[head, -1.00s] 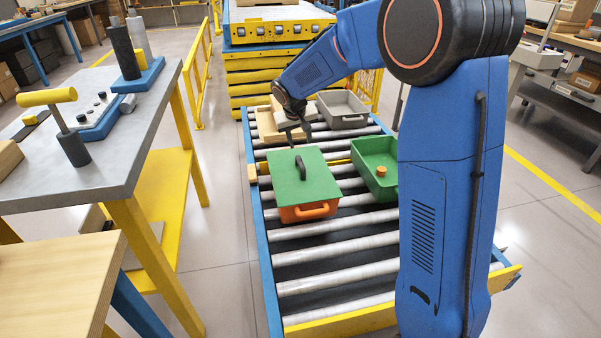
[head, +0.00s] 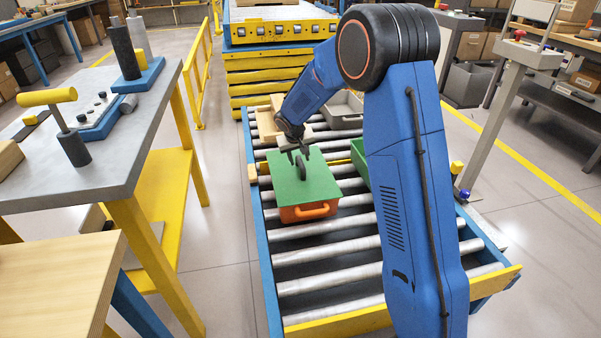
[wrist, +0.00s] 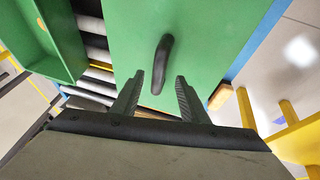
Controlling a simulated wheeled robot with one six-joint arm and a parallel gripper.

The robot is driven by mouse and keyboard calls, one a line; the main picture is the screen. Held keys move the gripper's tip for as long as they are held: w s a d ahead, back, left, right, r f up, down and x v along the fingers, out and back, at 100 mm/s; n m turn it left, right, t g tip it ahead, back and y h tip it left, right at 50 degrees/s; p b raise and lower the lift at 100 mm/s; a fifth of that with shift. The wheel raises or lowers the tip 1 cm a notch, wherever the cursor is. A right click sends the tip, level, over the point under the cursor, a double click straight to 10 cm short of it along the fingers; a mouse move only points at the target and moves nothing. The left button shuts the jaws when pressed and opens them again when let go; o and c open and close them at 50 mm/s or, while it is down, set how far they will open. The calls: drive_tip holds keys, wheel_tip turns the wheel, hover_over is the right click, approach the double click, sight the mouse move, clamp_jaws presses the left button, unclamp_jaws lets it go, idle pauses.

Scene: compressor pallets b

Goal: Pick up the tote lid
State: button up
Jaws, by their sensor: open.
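The tote lid (head: 318,186) is a flat green plate with a black arched handle (head: 301,168), lying on an orange tote (head: 307,212) on the roller conveyor. In the wrist view the green lid (wrist: 205,40) fills the middle, with its black handle (wrist: 162,64) upright in the picture. My gripper (head: 298,154) is just above the far part of the lid, close to the handle. In the wrist view my gripper (wrist: 158,80) is open, its two fingers on either side of the handle's lower end. Nothing is held. I cannot tell the exact height gap.
A green bin (head: 360,160) stands right of the tote, partly hidden by my arm. A grey bin (head: 340,121) and a wooden box (head: 268,128) are behind. Bare rollers (head: 330,262) lie in front. A grey workbench (head: 110,160) stands at left.

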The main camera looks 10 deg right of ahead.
sight(301, 162)
drive_tip(key=shift+x, duration=2.8)
drive_tip(key=shift+d+r, duration=0.1)
clamp_jaws()
